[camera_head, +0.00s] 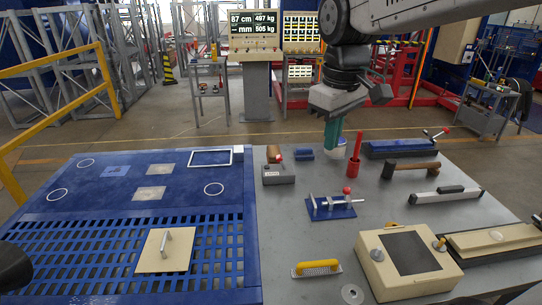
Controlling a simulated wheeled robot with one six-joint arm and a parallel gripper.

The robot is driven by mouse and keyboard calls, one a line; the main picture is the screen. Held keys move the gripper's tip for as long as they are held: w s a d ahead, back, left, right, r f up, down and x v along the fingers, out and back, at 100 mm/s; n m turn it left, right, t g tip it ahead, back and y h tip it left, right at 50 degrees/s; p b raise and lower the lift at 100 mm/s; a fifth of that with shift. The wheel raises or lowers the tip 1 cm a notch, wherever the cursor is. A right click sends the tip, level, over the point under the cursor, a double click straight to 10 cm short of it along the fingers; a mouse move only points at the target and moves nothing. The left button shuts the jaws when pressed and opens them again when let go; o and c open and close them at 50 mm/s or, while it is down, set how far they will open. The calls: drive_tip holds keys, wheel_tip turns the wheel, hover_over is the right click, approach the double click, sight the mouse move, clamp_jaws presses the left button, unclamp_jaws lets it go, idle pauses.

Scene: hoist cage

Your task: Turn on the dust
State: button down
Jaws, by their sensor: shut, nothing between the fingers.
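No part is clearly labelled as a dust switch. At left is a blue slotted panel (60,222) in the bench top. A grey box with a red knob (278,175) stands beside its right edge. A blue plate with a rod and red ball knob (333,207) lies further forward. A beige box with a dark panel and side knobs (405,264) stands at front right. My gripper (333,146) is shut and empty, its green fingers pointing down above the back of the bench, apart from the grey box and left of a red upright tool.
A beige plate with a handle (152,262) lies on the slots. A red upright tool (354,160), a hammer (412,169), a blue vise-like tool (402,148), a grey bar (445,195) and a yellow brush (316,268) lie on the grey top. Bare surface shows between them.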

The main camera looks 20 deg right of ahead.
drive_tip(key=w+a+f+n, duration=0.1)
drive_tip(key=w+n, duration=0.2)
drive_tip(key=w, duration=0.9)
drive_tip(key=w+a+f+n, duration=0.1)
drive_tip(key=w+f+n, duration=0.1)
drive_tip(key=w+f, duration=0.3)
drive_tip(key=w+a+f+n, duration=0.2)
drive_tip(key=w+f, duration=0.3)
drive_tip(key=w, duration=0.6)
drive_tip(key=w+a+f+n+g, duration=0.1)
drive_tip(key=w+f+n, duration=0.3)
drive_tip(key=w, duration=0.4)
drive_tip(key=shift+w+a+f, duration=0.15)
drive_tip(key=shift+a+f, duration=0.1)
drive_tip(key=shift+f, duration=0.6)
drive_tip(key=f, duration=0.9)
drive_tip(key=shift+d+f, duration=0.25)
drive_tip(key=shift+f, duration=0.1)
drive_tip(key=d, duration=0.2)
drive_tip(key=d+r, duration=0.1)
drive_tip(key=shift+s, duration=0.4)
drive_tip(key=shift+d+r, duration=0.1)
drive_tip(key=shift+d, duration=0.25)
drive_tip(key=shift+d, duration=0.1)
